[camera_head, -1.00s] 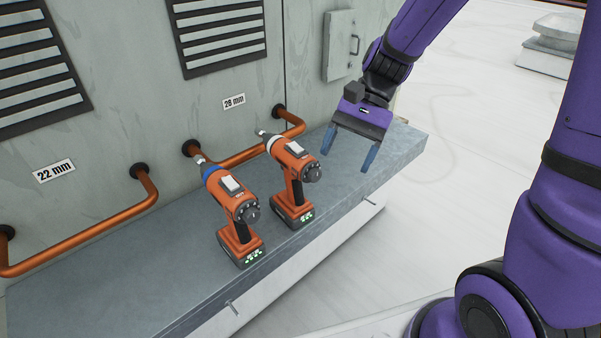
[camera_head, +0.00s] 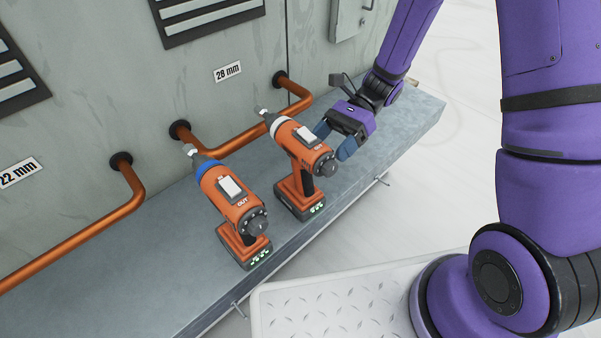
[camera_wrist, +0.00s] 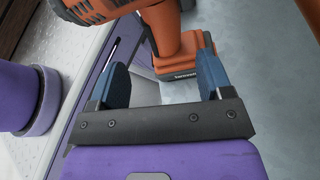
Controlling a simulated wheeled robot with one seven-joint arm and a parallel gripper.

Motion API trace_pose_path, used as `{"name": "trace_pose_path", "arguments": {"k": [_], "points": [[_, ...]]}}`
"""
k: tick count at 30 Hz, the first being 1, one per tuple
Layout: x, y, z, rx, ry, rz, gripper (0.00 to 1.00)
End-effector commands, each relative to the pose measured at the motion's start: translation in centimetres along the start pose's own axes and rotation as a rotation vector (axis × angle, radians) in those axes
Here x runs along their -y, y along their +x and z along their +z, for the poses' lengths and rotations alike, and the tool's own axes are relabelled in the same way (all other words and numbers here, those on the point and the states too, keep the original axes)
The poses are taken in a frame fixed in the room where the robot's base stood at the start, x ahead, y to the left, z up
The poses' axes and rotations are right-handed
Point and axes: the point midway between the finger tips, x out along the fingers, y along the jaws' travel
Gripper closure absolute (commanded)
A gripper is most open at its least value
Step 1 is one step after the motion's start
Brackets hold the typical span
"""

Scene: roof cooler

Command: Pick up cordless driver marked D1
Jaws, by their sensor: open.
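Two orange cordless drivers stand upright on their battery bases on the grey ledge (camera_head: 345,185). The nearer driver (camera_head: 232,200) has a blue collar, and the farther driver (camera_head: 291,140) has a white collar. No D1 mark is readable on either. My gripper (camera_head: 335,145) is open just right of the white-collared driver. In the wrist view my gripper (camera_wrist: 160,75) has its two blue fingers spread, with the orange handle and dark battery (camera_wrist: 178,65) of a driver just ahead, between the fingertips in the picture. I cannot tell whether the fingers touch it.
Copper pipes (camera_head: 225,147) run along the wall behind the drivers. A small metal pin (camera_head: 238,309) sticks out from the ledge front. A white tread plate (camera_head: 340,305) lies in front. The ledge is clear at its right end and at the left.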

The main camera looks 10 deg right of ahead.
Motion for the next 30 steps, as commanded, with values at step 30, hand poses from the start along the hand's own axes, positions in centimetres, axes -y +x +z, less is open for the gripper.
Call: {"name": "trace_pose_path", "arguments": {"k": [30], "points": [[0.3,9.1,0.1,-0.003,-0.002,0.000,0.27]]}}
